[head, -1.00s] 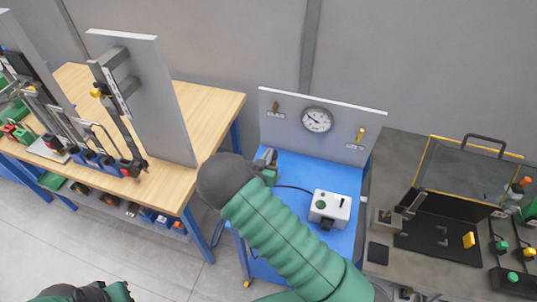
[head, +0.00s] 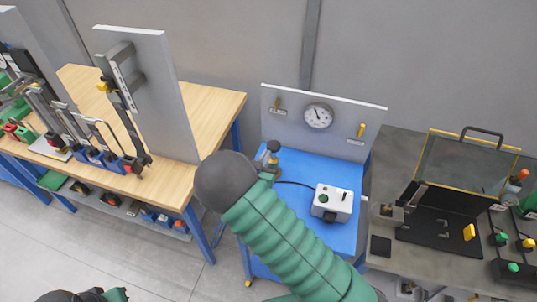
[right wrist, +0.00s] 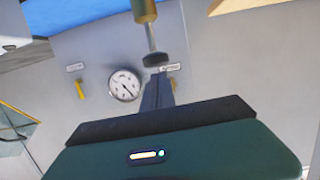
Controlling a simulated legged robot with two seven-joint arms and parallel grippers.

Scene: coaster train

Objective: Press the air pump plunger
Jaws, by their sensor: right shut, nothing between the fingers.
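The air pump's brass cylinder (right wrist: 144,10) shows at the top of the right wrist view, which looks upside down. A thin metal rod runs from it to the dark round plunger knob (right wrist: 155,59). My right gripper (right wrist: 158,76) is shut and empty, its fingertips close to the knob. I cannot tell whether they touch. In the head view my green right arm and its dark joint hide most of the gripper; a small dark and grey part (head: 272,148) shows beside the joint. My left arm only shows at the bottom left edge, its gripper out of view.
A round pressure gauge (head: 318,116) and a yellow handle (head: 361,131) are on the grey back panel (head: 285,98). A white box (head: 332,202) with a black hose sits on the blue bench top (head: 330,172). A wooden bench (head: 210,105) stands left, a dark bench (head: 398,145) right.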

